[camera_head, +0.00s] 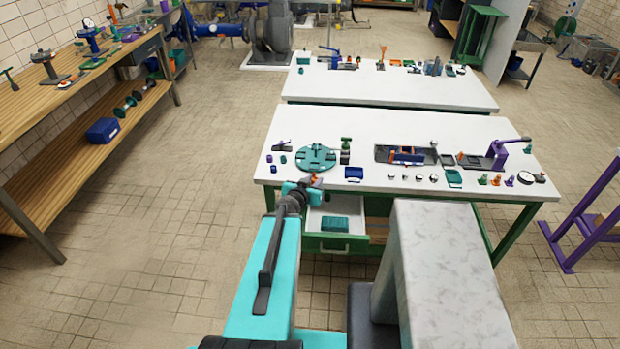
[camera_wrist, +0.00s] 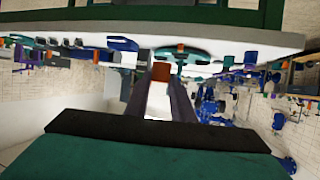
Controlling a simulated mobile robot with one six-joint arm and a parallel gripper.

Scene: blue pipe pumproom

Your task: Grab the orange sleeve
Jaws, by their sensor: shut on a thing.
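The orange sleeve (camera_head: 317,181) is a small orange piece at the tip of my gripper (camera_head: 312,184), by the front edge of the near white table. In the wrist view the orange sleeve (camera_wrist: 161,72) sits between the ends of the two dark fingers of my gripper (camera_wrist: 160,82). My gripper is shut on it. The fingers and arm hide part of the sleeve, and I cannot tell whether it touches the table edge.
The near white table (camera_head: 420,135) holds a round green plate (camera_head: 315,158) just beyond my gripper and several small parts. An open drawer (camera_head: 336,225) with a green box (camera_head: 334,224) juts out below the table front. A wooden workbench (camera_head: 60,85) stands left; the floor between is clear.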

